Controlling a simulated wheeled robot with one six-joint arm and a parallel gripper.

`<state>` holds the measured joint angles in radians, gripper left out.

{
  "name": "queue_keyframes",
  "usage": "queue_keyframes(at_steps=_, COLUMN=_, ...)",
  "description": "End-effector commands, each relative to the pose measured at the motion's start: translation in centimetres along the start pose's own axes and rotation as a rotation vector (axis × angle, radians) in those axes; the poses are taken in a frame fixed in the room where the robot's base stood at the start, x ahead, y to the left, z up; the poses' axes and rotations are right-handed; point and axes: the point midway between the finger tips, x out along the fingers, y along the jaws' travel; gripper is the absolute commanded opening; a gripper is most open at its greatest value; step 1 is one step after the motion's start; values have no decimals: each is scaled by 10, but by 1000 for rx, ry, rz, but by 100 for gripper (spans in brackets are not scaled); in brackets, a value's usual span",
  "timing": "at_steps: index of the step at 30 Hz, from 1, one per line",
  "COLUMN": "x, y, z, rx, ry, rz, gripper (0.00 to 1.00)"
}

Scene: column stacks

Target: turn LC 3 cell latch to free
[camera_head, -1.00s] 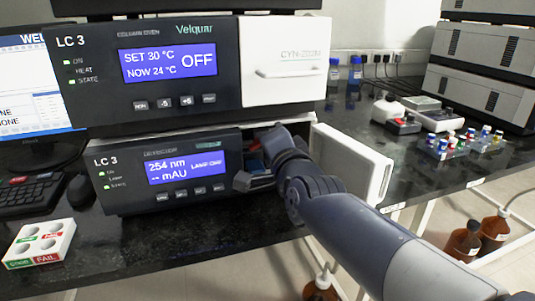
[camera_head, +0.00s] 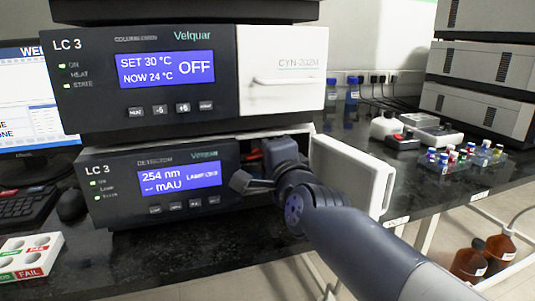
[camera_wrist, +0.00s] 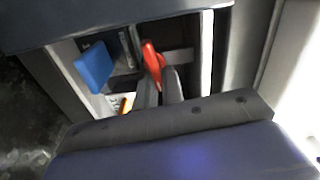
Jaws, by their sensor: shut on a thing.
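The LC 3 detector (camera_head: 107,165) stands under the column oven, with its white door (camera_head: 348,172) swung open to the right. In the wrist view, a red latch lever (camera_wrist: 152,64) stands tilted in the open bay. My gripper (camera_wrist: 160,88) reaches into the bay, its grey fingers closed around the lower part of the red lever. A blue tab (camera_wrist: 94,67) is to the left of it, apart from the fingers. In the head view, my wrist hides most of the bay and the fingertips; only a bit of red shows there.
The column oven (camera_head: 85,85) with its closed white door (camera_head: 284,95) sits just above the bay. A tray of vials (camera_head: 455,160) stands on the bench at right. A pass/fail block (camera_head: 30,255) is at front left. Bottles (camera_head: 470,262) stand low at right.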

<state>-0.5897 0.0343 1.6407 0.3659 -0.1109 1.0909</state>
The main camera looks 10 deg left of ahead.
Motion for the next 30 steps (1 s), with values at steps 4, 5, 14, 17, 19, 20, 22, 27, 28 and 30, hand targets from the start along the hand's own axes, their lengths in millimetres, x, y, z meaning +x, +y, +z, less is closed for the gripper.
queue_keyframes(at_steps=4, x=0, y=0, z=0, rx=-1, ry=0, rz=0, gripper=15)
queue_keyframes(at_steps=5, x=0, y=0, z=0, rx=-1, ry=0, rz=0, gripper=17)
queue_keyframes(at_steps=14, x=0, y=0, z=0, rx=-1, ry=0, rz=0, gripper=30)
queue_keyframes(at_steps=17, x=0, y=0, z=0, rx=-1, ry=0, rz=-1, gripper=30)
queue_keyframes(at_steps=19, x=-3, y=0, z=0, rx=-1, ry=0, rz=-1, gripper=30)
queue_keyframes(at_steps=20, x=-5, y=-1, z=0, rx=-1, ry=0, rz=-1, gripper=30)
queue_keyframes(at_steps=22, x=-12, y=-2, z=0, rx=-1, ry=0, rz=-2, gripper=30)
queue_keyframes(at_steps=27, x=-39, y=-3, z=0, rx=-1, ry=0, rz=-3, gripper=30)
queue_keyframes(at_steps=28, x=-45, y=-4, z=0, rx=-1, ry=0, rz=-3, gripper=30)
queue_keyframes(at_steps=30, x=-57, y=-4, z=0, rx=0, ry=0, rz=-3, gripper=30)
